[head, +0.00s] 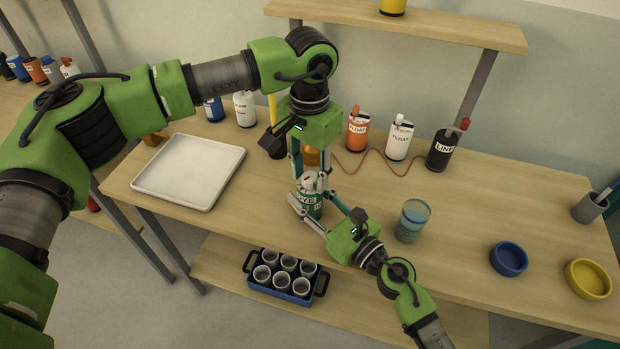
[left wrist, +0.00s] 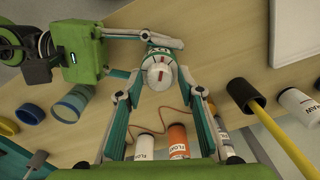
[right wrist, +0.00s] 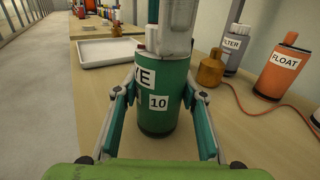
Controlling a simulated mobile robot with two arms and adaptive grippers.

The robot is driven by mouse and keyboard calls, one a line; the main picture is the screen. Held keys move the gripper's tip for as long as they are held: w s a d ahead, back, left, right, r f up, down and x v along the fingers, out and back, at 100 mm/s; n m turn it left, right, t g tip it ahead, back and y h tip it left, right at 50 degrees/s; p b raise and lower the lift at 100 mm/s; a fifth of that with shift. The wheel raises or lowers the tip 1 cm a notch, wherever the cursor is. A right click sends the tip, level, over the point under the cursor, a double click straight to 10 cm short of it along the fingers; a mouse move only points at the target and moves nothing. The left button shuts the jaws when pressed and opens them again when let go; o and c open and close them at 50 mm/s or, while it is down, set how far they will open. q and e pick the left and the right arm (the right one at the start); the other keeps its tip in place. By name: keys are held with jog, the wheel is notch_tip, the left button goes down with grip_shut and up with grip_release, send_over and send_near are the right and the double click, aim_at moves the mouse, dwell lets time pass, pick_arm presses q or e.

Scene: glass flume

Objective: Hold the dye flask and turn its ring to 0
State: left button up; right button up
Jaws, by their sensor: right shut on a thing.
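The dye flask (head: 309,206) is a green cylinder with a pale ring and top, upright at the table's front middle. In the right wrist view its body (right wrist: 165,120) shows part of a "DYE" label and a "10" tag. My right gripper (right wrist: 160,98) is shut on the body from the front, a finger on each side. My left gripper (head: 311,178) reaches down from above, with its fingers open around the top. The left wrist view shows the white top (left wrist: 158,73) with a red mark between these fingers. No ring scale is readable.
A white tray (head: 190,172) lies left. Orange (head: 357,131) and white (head: 398,140) float bottles and a black line bottle (head: 443,149) stand behind, with a red cord. A blue-tinted cup (head: 412,221) stands right of my right gripper. Blue (head: 508,259) and yellow (head: 587,279) dishes are farther right.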

pick_arm(q)
jog(key=n, duration=0.9)
jog(key=c, duration=0.7)
